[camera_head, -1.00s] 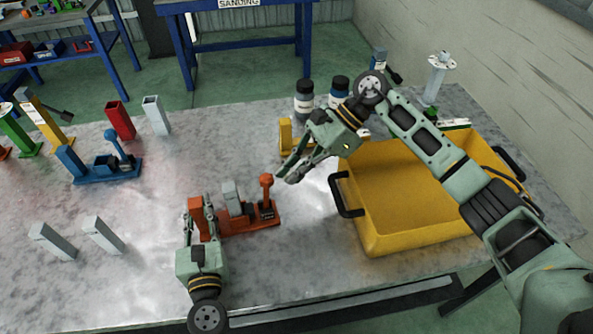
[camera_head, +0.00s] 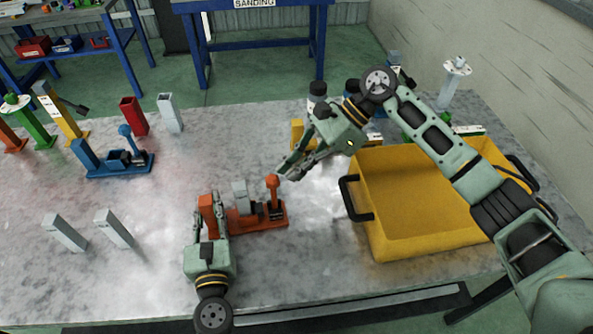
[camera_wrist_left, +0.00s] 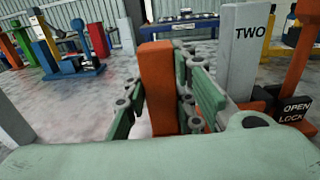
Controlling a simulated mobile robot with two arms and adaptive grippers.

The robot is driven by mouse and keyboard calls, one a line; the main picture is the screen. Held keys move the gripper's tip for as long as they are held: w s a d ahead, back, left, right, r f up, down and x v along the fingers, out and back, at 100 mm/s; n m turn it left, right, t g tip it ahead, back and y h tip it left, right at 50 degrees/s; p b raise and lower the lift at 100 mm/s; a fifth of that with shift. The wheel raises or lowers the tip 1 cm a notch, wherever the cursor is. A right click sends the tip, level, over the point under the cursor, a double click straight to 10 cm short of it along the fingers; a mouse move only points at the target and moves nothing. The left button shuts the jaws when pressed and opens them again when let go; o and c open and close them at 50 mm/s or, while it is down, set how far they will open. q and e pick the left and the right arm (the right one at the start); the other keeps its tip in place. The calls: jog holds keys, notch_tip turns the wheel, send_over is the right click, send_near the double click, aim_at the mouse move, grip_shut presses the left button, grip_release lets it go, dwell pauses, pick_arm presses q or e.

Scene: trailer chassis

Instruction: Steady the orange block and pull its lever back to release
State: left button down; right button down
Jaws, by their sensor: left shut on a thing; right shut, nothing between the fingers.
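The orange block (camera_head: 256,216) is a low base on the table with an upright orange post at its left end, a grey block in the middle and a round-topped orange lever (camera_head: 273,196) at its right. My left gripper (camera_head: 210,207) is shut on the orange post, which stands between the fingers in the left wrist view (camera_wrist_left: 157,85). The lever stands roughly upright beside an "OPEN LOCK" label (camera_wrist_left: 293,112). My right gripper (camera_head: 288,172) is shut and empty, just above and right of the lever's knob. Whether it touches the knob cannot be told.
A yellow bin (camera_head: 425,235) with black handles stands right of the orange block. A blue lever block (camera_head: 115,165) and several coloured posts stand at the left. Two grey posts (camera_head: 113,227) stand at front left.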

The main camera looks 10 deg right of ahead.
jog(key=d+f+v, duration=0.1)
jog(key=v, duration=1.2)
jog(key=shift+w+f, duration=0.2)
jog(key=shift+d, duration=0.1)
pick_arm(q)
jog(key=c, duration=1.1)
grip_release()
